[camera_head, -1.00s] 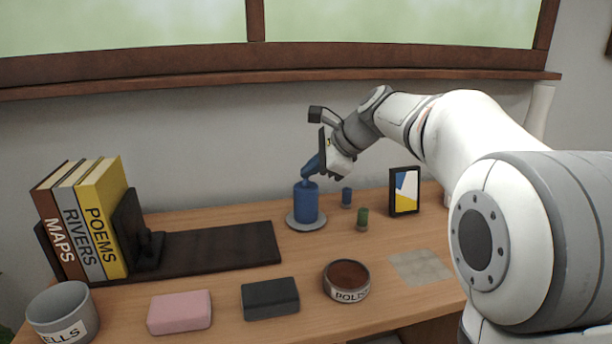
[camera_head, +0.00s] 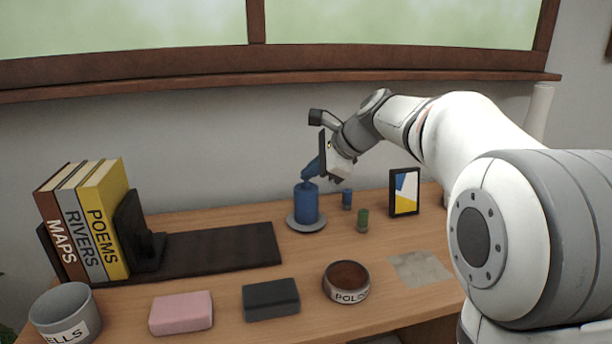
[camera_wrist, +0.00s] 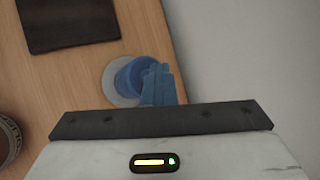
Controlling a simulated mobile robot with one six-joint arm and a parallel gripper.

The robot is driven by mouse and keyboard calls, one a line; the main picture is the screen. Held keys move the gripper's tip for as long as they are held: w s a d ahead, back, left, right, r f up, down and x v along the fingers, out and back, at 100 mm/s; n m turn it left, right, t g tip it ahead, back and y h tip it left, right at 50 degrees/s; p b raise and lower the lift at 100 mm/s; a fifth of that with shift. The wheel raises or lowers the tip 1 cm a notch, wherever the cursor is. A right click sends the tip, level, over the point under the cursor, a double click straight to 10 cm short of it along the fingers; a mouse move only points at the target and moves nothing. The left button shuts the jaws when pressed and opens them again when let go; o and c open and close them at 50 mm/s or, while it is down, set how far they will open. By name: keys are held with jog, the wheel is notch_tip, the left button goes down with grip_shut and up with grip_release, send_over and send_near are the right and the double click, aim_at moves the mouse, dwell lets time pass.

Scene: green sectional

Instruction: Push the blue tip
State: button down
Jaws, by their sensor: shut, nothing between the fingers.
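A blue cylinder (camera_head: 306,207) stands upright on a round grey saucer (camera_head: 292,222) near the back of the desk. A small blue tip (camera_head: 307,184) shows at its top, close under my fingers. My gripper (camera_head: 309,177) is tilted down over it from the upper right, with blue fingers shut and nothing between them. In the wrist view the fingers (camera_wrist: 158,84) overlap the right side of the blue cylinder (camera_wrist: 133,76) and hide part of its top. The fingertips look at or just above the tip; I cannot tell whether they touch it.
A small blue cylinder (camera_head: 347,199), a green cylinder (camera_head: 362,220) and a picture frame (camera_head: 404,192) stand to the right. A labelled bowl (camera_head: 346,292) and dark block (camera_head: 270,299) are in front.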

notch_tip(320, 180, up, 6)
jog(key=p, duration=0.5)
jog(key=shift+w, duration=0.1)
